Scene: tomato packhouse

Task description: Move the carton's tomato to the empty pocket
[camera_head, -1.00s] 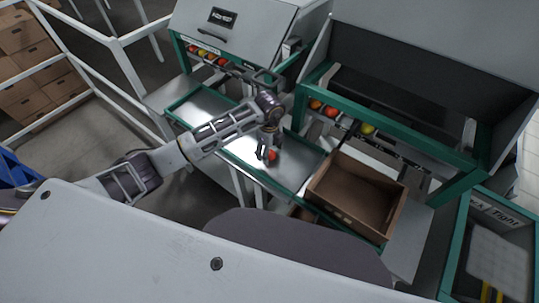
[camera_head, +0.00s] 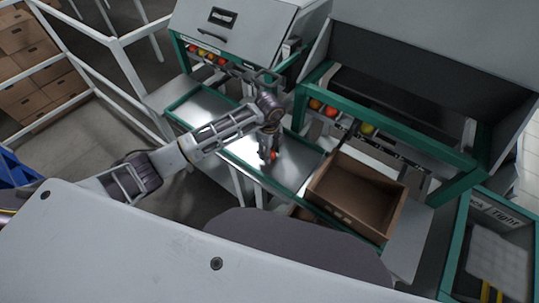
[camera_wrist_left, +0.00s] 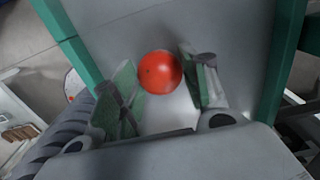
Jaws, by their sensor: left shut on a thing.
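A red tomato (camera_wrist_left: 160,72) sits between the two fingers of my left gripper (camera_wrist_left: 162,85) in the left wrist view. In the head view my left gripper (camera_head: 268,154) points down over the metal tray with the green rim (camera_head: 234,146), shut on the tomato (camera_head: 274,155), which is partly hidden by a finger. I cannot tell whether the tomato touches the tray. The brown carton (camera_head: 341,211) stands to the right and its visible inside looks empty. I cannot make out an empty pocket. My right gripper is not in view.
Several tomatoes (camera_head: 205,52) line the slot under the left machine. More red, orange and yellow ones (camera_head: 316,104) lie under the right machine. A green-framed bin with a pale pocketed sheet (camera_head: 499,258) is at the lower right. White rails (camera_head: 120,55) stand at left.

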